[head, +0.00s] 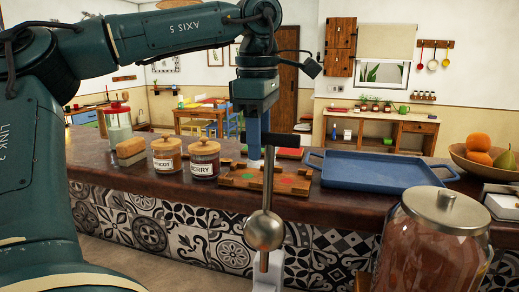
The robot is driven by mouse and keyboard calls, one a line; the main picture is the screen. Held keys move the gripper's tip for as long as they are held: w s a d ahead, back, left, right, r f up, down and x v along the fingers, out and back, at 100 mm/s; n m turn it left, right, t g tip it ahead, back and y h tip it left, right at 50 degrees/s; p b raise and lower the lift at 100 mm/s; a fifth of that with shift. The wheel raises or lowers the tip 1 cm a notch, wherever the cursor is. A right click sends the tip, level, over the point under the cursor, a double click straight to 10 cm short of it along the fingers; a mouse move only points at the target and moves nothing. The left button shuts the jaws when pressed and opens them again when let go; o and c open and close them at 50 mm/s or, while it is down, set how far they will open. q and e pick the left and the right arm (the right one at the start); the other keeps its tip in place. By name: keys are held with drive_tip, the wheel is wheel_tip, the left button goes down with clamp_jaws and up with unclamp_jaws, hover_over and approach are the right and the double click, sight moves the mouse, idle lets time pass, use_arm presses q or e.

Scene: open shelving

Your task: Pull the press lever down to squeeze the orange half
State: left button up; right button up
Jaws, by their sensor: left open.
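The press stands in the front middle of the head view, with a white base (268,275), a rounded metal head (263,231) and an upright rod. A dark lever handle (286,139) sticks out sideways at its top. My left gripper (254,155) points down just left of the rod and handle; in this view it overlaps their edge. It is open and nothing shows in it. Whether it touches the lever cannot be told. The orange half cannot be made out. My right gripper is not in view.
The counter behind holds two lidded jars (205,160), a wooden board (238,183), a blue tray (375,170) and a fruit bowl (474,165). A big glass jar (432,250) with a metal lid stands front right. The counter between board and glass jar looks clear.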

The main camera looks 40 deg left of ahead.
use_arm(q)
drive_tip(key=shift+f, duration=1.15)
drive_tip(key=shift+c, duration=0.4)
clamp_jaws()
